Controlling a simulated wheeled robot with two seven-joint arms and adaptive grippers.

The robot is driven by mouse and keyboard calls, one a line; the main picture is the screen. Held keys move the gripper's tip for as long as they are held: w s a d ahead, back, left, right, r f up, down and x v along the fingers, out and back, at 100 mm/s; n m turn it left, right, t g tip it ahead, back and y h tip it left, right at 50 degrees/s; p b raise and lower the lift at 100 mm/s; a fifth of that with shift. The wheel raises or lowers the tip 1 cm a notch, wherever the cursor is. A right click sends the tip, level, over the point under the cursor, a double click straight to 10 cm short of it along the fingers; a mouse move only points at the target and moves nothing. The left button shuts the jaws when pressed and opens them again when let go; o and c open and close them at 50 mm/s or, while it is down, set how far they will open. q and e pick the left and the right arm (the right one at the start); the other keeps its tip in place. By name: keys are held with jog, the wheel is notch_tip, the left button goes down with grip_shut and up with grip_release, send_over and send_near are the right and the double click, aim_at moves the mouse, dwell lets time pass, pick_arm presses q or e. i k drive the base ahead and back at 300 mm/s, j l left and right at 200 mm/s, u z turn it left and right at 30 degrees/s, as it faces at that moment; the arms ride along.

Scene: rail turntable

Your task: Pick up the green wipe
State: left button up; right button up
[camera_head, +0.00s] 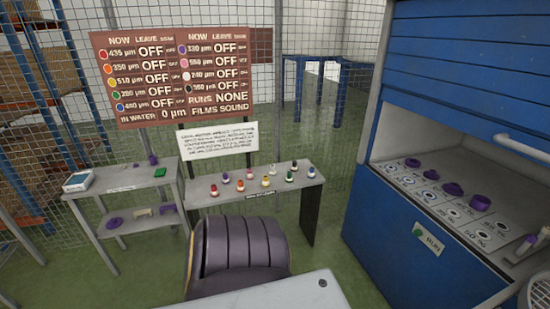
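A small pale greenish piece (143,212) lies on the lower shelf of the grey stand at the left. Neither of my grippers can be made out in the head view.
A grey stand (110,181) holds a white device (78,181). A narrow table (215,198) carries several coloured knobs. A dark padded seat (237,250) stands before it. A blue cabinet (390,235) with purple parts fills the right. Green floor shows between.

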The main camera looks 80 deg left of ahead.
aim_at(159, 173)
jog(key=u, duration=3.5)
jog(key=i+j, duration=0.1)
